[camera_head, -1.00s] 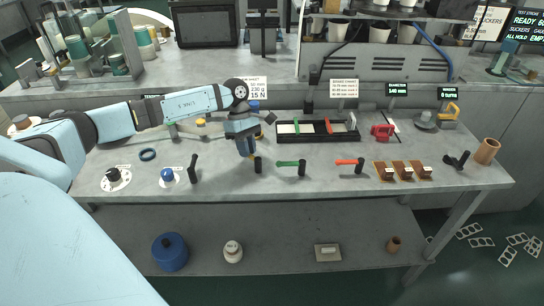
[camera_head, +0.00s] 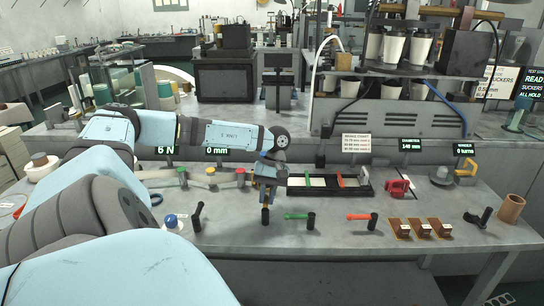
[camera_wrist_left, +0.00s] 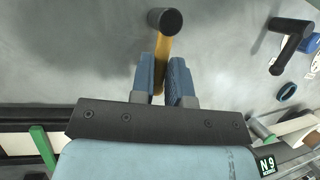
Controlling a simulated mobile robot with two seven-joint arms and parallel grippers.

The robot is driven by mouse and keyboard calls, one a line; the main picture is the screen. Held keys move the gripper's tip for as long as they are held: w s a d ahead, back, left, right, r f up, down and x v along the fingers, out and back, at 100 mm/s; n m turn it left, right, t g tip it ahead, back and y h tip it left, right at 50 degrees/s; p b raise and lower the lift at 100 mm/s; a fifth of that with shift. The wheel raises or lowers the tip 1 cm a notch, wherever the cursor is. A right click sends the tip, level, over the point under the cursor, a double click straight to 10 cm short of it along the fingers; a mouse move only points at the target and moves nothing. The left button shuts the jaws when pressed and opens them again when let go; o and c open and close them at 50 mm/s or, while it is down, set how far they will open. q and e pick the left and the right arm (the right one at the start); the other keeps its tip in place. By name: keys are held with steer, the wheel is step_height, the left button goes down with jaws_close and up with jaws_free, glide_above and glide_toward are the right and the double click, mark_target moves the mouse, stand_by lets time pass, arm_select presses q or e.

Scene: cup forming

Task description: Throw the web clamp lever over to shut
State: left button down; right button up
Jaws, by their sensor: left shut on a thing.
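A short yellow lever (camera_wrist_left: 161,62) on a black post (camera_wrist_left: 165,20) shows in the left wrist view. My left gripper (camera_wrist_left: 166,80) has its two blue fingers closed around the lever, one on each side, away from the post. In the head view the gripper (camera_head: 265,192) is just behind the black post (camera_head: 265,216) and hides most of the lever. I cannot read a label that names this lever. My right gripper is not in view.
A black lever (camera_head: 198,216) stands left of my gripper. A green lever (camera_head: 296,216) and an orange lever (camera_head: 359,217) are to its right. A black tray (camera_head: 330,192) lies behind them. Brown blocks (camera_head: 421,229) sit farther right.

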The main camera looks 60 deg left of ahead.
arm_select(q)
steer(key=shift+w+m, duration=0.1)
steer(key=shift+m, duration=0.2)
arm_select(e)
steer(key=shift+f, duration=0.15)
arm_select(q)
steer(key=c, duration=1.1)
jaws_free()
steer(key=shift+d, duration=0.1)
steer(key=shift+r, duration=0.1)
steer(key=p+v, duration=0.1)
steer(key=v, duration=1.2)
steer(key=shift+w+r, duration=0.3)
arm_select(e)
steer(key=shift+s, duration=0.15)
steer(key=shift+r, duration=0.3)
arm_select(q)
steer(key=shift+s, duration=0.1)
